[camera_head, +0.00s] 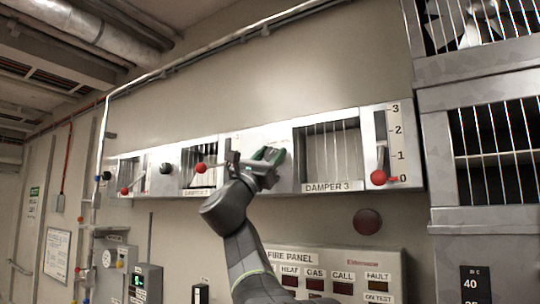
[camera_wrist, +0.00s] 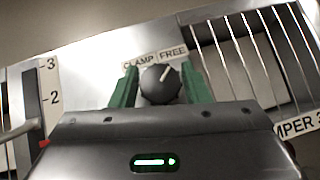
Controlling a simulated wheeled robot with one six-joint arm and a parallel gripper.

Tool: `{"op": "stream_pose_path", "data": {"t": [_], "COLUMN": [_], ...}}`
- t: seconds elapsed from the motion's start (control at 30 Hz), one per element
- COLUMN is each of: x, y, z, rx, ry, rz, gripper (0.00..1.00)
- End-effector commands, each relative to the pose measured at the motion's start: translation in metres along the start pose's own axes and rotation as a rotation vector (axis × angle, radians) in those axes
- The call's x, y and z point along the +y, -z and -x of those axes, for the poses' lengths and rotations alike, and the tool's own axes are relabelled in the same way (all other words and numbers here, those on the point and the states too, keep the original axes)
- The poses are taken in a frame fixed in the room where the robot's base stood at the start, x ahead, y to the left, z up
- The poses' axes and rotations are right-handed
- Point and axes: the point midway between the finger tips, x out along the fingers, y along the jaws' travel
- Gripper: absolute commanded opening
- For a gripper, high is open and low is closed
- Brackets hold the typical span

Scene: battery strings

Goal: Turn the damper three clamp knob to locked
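The damper three clamp knob (camera_wrist: 161,84) is a dark round knob on the panel left of the Damper 3 grille in the wrist view. Its white pointer tilts up and right, towards the word FREE (camera_wrist: 172,53); the word CLAMP (camera_wrist: 139,61) is at its upper left. My gripper (camera_wrist: 160,75) has its two green fingers apart, one on each side of the knob, with what look like narrow gaps. Whether they touch it is unclear. In the head view my gripper (camera_head: 271,155) is at the panel and hides the knob.
The Damper 3 grille (camera_head: 330,153) and its red lever (camera_head: 378,177), at 0, are to the right. The Damper 2 red lever (camera_head: 200,168) is close on the left. A fire panel (camera_head: 335,272) is below, and a grey caged rack (camera_head: 432,165) stands at the right.

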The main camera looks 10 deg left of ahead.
Motion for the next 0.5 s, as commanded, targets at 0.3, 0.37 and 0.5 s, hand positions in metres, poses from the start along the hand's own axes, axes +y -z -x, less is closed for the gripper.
{"op": "stream_pose_path", "data": {"t": [0.3, 0.37, 0.5], "x": [-0.0001, -0.0002, -0.0005], "y": [-0.0002, -0.0002, -0.0005], "z": [0.0001, 0.0000, 0.0000], "rx": [0.000, 0.000, 0.000], "ry": [-0.004, -0.010, -0.039], "rz": [0.003, 0.009, 0.039], "gripper": [0.14, 0.14, 0.14]}}
